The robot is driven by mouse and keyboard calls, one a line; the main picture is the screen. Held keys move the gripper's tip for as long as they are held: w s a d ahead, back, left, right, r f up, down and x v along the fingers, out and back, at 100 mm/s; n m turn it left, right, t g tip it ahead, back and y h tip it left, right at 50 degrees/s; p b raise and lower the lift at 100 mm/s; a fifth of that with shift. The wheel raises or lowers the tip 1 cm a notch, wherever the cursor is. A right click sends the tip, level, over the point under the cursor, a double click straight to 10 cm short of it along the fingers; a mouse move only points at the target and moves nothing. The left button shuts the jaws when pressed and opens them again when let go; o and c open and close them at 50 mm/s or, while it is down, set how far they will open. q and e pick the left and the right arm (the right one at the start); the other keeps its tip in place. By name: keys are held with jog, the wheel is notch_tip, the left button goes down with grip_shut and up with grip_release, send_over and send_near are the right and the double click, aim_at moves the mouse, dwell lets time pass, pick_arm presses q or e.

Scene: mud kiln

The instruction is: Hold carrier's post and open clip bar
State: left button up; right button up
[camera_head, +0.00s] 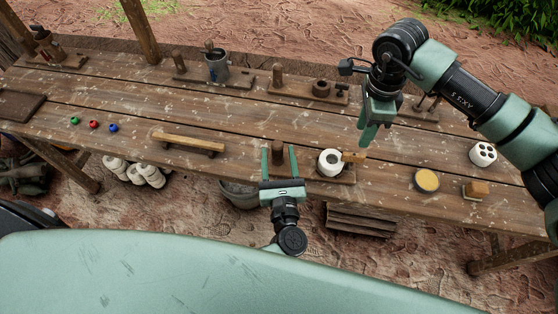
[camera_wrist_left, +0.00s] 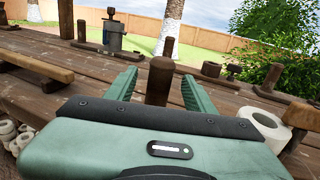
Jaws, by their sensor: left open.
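The carrier near the table's front edge has a dark wooden base (camera_head: 343,181), an upright brown post (camera_head: 277,152) and a white ring-like cylinder (camera_head: 329,162). A light wooden bar (camera_head: 353,157), likely the clip bar, sits at the cylinder's right side. My left gripper (camera_head: 279,160) is open, with one green finger on each side of the post. In the left wrist view the post (camera_wrist_left: 159,82) stands between the fingertips with gaps visible, and the white cylinder (camera_wrist_left: 266,122) is to the right. My right gripper (camera_head: 372,140) hangs above the table behind the cylinder; its finger gap is unclear.
A wooden handle-like bar (camera_head: 188,142) and small green, red and blue balls (camera_head: 93,124) lie left. A yellow-topped round dish (camera_head: 427,180), a wooden block (camera_head: 475,190) and a white holed piece (camera_head: 483,153) are right. A metal pot (camera_head: 216,66) and several post stands line the back.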

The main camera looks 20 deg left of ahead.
pick_arm(q)
jog(key=x, duration=0.5)
jog(key=shift+w+a, duration=0.1)
jog(key=shift+w, duration=0.25)
pick_arm(e)
jog(key=shift+d, duration=0.1)
pick_arm(q)
jog(key=shift+c, duration=0.3)
grip_shut()
pick_arm(e)
jog(key=o, duration=0.9)
